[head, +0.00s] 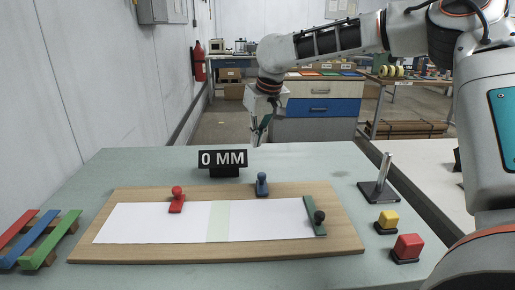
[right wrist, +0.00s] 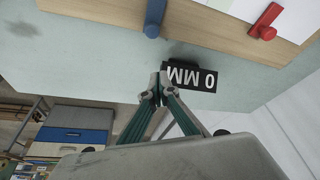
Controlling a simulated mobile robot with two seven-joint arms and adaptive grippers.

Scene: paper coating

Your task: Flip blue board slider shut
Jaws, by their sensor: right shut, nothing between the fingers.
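The blue board slider (head: 262,186) has a rounded knob and sits at the back edge of the wooden board (head: 345,235), just behind the white paper (head: 265,222). It also shows at the top of the right wrist view (right wrist: 155,15). Whether it is tilted is hard to tell. My right gripper (head: 257,139) is shut and empty, in the air behind the board and above the back of the table, apart from the blue slider. Its fingertips meet in the right wrist view (right wrist: 159,91). My left gripper is not in view.
A red slider (head: 177,203) and a green slider (head: 314,217) touch the paper. A black "0 MM" sign (head: 222,171) stands behind the board, near my right gripper. A metal post (head: 383,175), yellow button (head: 388,219) and red button (head: 408,247) stand right. Colored strips (head: 42,238) lie left.

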